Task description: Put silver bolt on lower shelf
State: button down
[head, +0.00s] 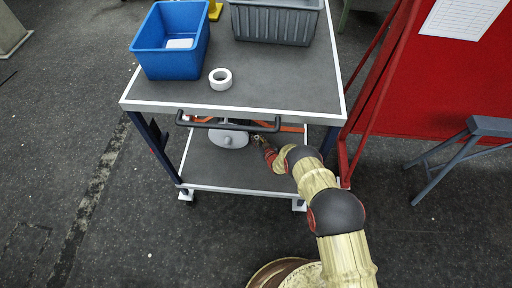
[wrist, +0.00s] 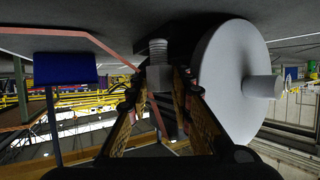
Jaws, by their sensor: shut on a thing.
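My gripper (head: 262,143) reaches in under the cart's top, above the lower shelf (head: 225,177). In the wrist view my gripper (wrist: 160,88) has its fingers closed on the silver bolt (wrist: 158,50). The bolt's threaded end sticks out past the fingertips, close to a dark grey surface. I cannot tell whether it touches that surface. In the head view the bolt is too small to make out clearly. The front part of the lower shelf is bare; its back part is hidden by the cart's top and handle.
A white round disc with a stub (wrist: 235,80) is close beside the fingers; it also shows in the head view (head: 228,139). The black handle (head: 230,125) crosses above. A blue bin (head: 158,65), grey bin (head: 275,24) and white tape roll (head: 220,79) stand on the cart's top.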

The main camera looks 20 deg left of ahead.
jog(key=shift+s+f, duration=0.3)
jog(key=shift+f, duration=0.1)
jog(key=f+b, duration=0.1)
jog(key=f, duration=0.1)
jog(key=s+f+b, duration=0.1)
jog(key=f, duration=0.1)
jog(key=shift+f, duration=0.15)
jog(key=c, duration=1.6)
grip_release()
jog(key=p+v, duration=0.5)
jog(key=v, duration=0.7)
